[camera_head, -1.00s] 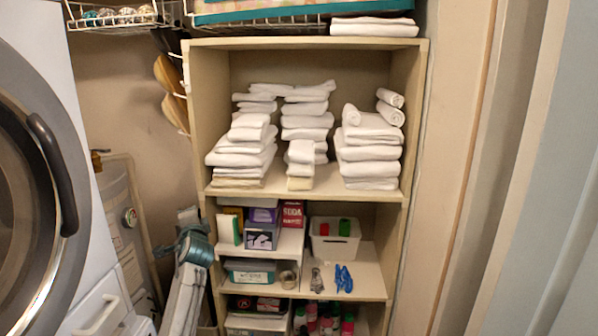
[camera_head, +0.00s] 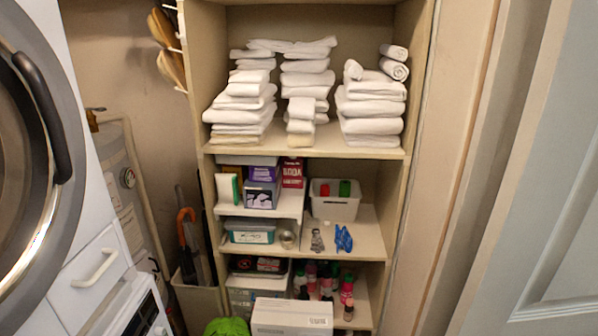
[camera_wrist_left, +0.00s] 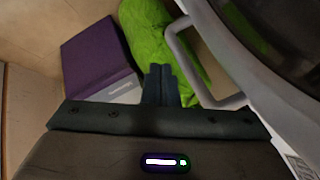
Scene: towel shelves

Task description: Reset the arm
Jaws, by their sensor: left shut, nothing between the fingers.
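My left gripper (camera_wrist_left: 160,84) shows in the left wrist view, with its two dark fingers pressed together and nothing between them. It points toward a bright green bag-like thing (camera_wrist_left: 158,40); I cannot tell whether it touches it. A purple box (camera_wrist_left: 98,58) lies to its left, and a white handle (camera_wrist_left: 200,75) is close on its right. In the head view no part of either arm shows. My right gripper is not in view.
A shelf unit (camera_head: 400,200) holds white towel stacks (camera_head: 300,90), boxes and bottles. A white front-loading machine (camera_head: 85,215) stands at the left. A green thing (camera_head: 227,327) and a white box (camera_head: 291,316) are at the bottom. A door (camera_head: 545,200) is on the right.

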